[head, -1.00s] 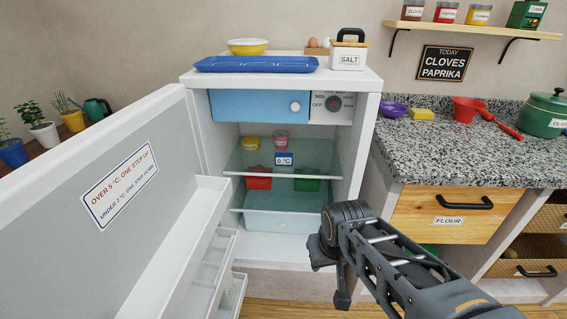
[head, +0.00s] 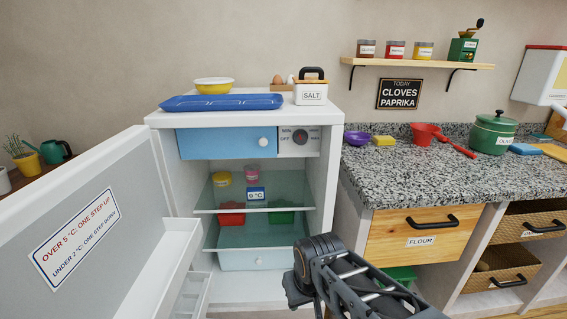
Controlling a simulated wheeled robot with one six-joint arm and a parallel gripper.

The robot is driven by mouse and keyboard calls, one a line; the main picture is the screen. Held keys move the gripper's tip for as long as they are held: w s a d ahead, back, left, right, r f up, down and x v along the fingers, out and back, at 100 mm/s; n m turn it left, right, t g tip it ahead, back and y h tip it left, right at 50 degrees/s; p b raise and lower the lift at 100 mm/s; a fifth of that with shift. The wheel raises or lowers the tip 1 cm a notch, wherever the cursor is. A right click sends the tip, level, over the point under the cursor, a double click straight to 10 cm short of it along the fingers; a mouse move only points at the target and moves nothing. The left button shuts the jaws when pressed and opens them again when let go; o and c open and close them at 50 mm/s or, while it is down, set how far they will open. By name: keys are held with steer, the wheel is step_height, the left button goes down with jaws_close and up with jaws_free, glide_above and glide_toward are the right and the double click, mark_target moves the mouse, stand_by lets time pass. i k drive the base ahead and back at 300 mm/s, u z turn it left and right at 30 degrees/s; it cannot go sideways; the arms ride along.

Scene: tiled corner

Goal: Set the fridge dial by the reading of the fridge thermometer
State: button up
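The fridge (head: 326,165) stands open, its door (head: 110,225) swung out to the left. A label (head: 77,235) on the door reads "Over 5 °C: one step up, under 2 °C: one step down". The thermometer (head: 256,194) at the shelf edge shows what looks like 0 °C. The dial (head: 300,137) sits on the panel at the upper right inside, with OFF, MIN and MAX among its marks; its exact setting is too small to tell. My gripper (head: 296,292) is in front of the fridge's lower right, below the dial, touching nothing visible. Its fingers are partly hidden.
A blue tray (head: 222,102), a yellow bowl (head: 214,86) and a salt box (head: 310,93) stand on the fridge top. A blue freezer flap (head: 225,142) is left of the dial. The granite counter (head: 400,178) adjoins on the right.

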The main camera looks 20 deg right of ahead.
mark_target(300, 137)
steer(key=u, duration=2.25)
steer(key=k, duration=0.75)
steer(key=z, duration=1.7)
steer(key=i, duration=0.5)
steer(key=z, duration=0.05)
